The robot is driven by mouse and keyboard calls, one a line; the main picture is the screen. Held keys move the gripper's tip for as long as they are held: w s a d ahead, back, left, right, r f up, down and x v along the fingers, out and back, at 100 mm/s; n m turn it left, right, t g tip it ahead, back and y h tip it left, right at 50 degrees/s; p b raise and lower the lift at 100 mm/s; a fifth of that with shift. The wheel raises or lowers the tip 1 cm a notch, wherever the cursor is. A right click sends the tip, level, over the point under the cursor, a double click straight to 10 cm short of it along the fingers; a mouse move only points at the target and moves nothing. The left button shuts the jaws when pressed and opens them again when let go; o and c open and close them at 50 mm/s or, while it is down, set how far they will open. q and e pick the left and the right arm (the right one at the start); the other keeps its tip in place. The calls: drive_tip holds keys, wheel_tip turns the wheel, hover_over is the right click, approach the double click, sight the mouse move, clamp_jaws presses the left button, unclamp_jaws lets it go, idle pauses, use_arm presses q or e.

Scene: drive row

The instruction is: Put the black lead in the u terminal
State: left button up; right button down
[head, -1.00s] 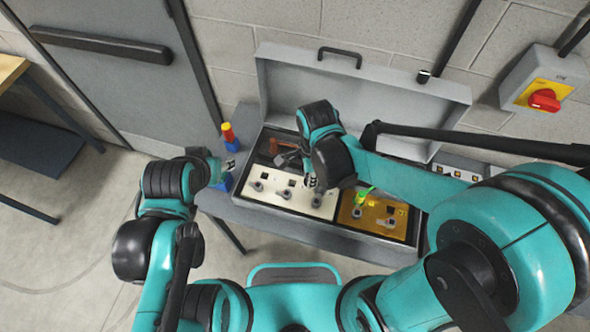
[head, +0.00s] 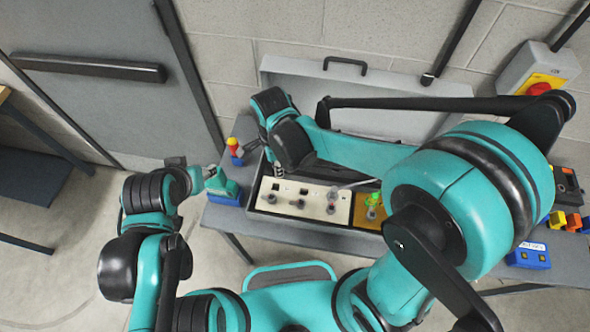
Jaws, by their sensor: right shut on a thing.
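The cream terminal panel (head: 316,213) lies in an open grey case, with several grey terminals along its front. Which of them is the u terminal cannot be read. My right gripper (head: 275,166) is at the panel's back left corner, below its bent wrist, mostly hidden by my own arm. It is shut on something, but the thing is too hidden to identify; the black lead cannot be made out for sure.
A yellow panel (head: 366,217) with a green lead (head: 373,199) adjoins the cream one. A thin grey rod (head: 352,185) crosses above both. A red-and-yellow-topped tool (head: 234,148) stands left. A blue box (head: 528,256) lies right. The raised lid (head: 300,78) bounds the back.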

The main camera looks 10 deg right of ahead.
sight(273, 171)
drive_tip(key=shift+w+a, duration=0.2)
drive_tip(key=shift+a, duration=0.3)
drive_tip(key=shift+a+f, duration=0.15)
drive_tip(key=shift+a, duration=0.05)
drive_tip(key=shift+f, duration=0.2)
drive_tip(key=shift+d+f+b, duration=0.1)
drive_tip(key=shift+f+b, duration=0.45)
drive_tip(key=shift+b, duration=0.15)
drive_tip(key=shift+f+b, duration=0.85)
drive_tip(key=shift+f, duration=0.3)
drive_tip(key=shift+f, duration=0.25)
drive_tip(key=shift+f+b, duration=1.25)
drive_tip(key=shift+b, duration=0.05)
drive_tip(key=shift+f, duration=0.2)
drive_tip(key=shift+f+b, duration=1.4)
drive_tip(key=shift+b, duration=0.05)
